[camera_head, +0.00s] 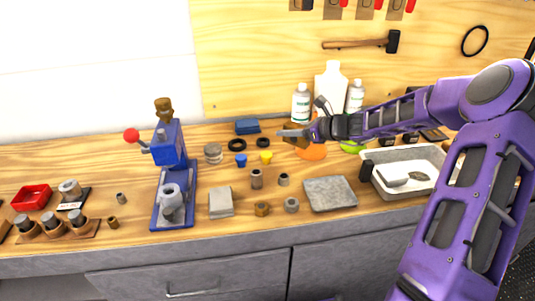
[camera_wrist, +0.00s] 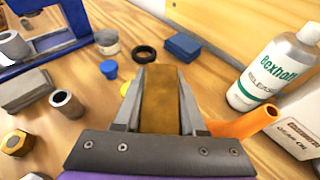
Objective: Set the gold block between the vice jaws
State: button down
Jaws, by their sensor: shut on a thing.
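The gold block (camera_wrist: 160,97) is between the two fingers of my gripper (camera_wrist: 160,85) in the wrist view. The fingers are shut on its sides. In the head view my gripper (camera_head: 299,133) holds the block (camera_head: 291,140) above the back middle of the bench, partly hidden by the fingers. I cannot make out a vice with two jaws for certain. A blue upright tool (camera_head: 168,152) with a red-knobbed lever stands left of my gripper, with a grey cylinder (camera_head: 171,197) on its base. It also shows in the wrist view (camera_wrist: 75,18).
A grey block (camera_head: 221,204), a brass nut (camera_head: 262,209) and a grey plate (camera_head: 330,193) lie near the front. White bottles (camera_head: 301,103) stand behind my gripper; an orange item (camera_head: 313,152) is close below it. A white tray (camera_head: 402,191) lies right. Small rings and cylinders clutter the middle.

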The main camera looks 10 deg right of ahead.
aim_at(287, 160)
notch_tip(287, 160, down, 7)
jog(key=shift+f+b, duration=0.2)
jog(key=shift+b, duration=0.35)
jog(key=shift+f, duration=0.15)
jog(key=c, duration=0.8)
grip_release()
jog(key=shift+o, duration=0.2)
